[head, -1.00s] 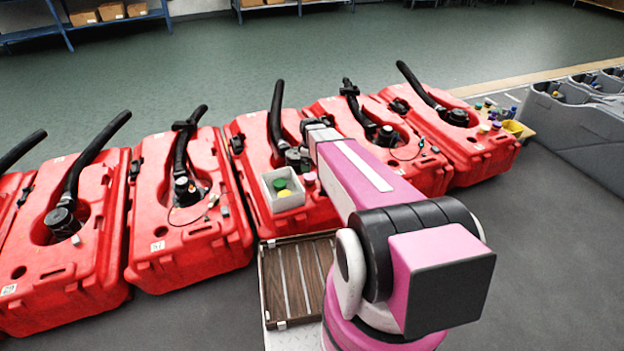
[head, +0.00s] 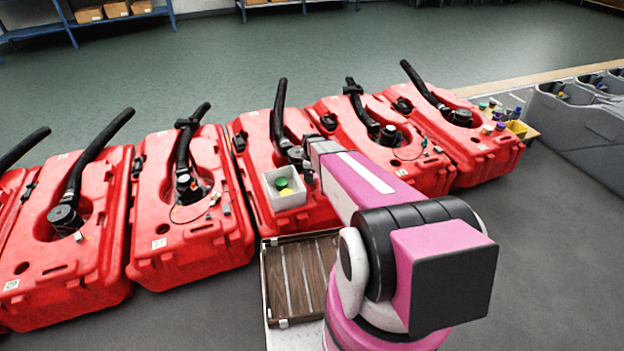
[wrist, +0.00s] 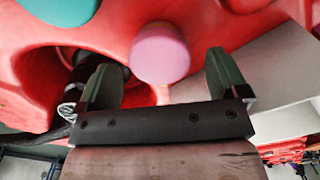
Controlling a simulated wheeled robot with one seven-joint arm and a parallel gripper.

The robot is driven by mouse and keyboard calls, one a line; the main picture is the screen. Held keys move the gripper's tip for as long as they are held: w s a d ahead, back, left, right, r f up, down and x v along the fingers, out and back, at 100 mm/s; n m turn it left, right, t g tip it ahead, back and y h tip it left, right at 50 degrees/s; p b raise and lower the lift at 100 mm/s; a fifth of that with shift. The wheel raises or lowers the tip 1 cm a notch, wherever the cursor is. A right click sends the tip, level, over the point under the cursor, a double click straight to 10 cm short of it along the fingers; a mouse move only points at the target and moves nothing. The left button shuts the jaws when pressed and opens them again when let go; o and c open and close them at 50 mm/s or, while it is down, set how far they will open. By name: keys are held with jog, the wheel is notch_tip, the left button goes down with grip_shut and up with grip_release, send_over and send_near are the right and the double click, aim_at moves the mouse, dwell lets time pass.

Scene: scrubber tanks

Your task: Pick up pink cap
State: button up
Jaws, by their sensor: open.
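The pink cap (wrist: 160,53) shows in the wrist view as a round, smooth pink piece on a red tank. My gripper (wrist: 160,62) is open, with one dark green finger on each side of the cap in the picture. I cannot tell how far the fingertips reach down around it, and neither finger visibly touches it. In the head view my pink arm reaches over the middle red tank (head: 262,163), and the gripper itself is hidden behind the arm.
A pale bin (head: 287,200) holding a green cap (head: 281,183) and a yellow cap stands on the same tank, close to the arm. A teal cap (wrist: 60,8) is at the wrist view's top left. Black hoses (head: 278,112) rise from the neighbouring tanks.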

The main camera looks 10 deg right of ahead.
jog(key=shift+a+f, duration=0.1)
jog(key=shift+f, duration=1.45)
jog(key=c, duration=1)
jog(key=shift+r, duration=0.2)
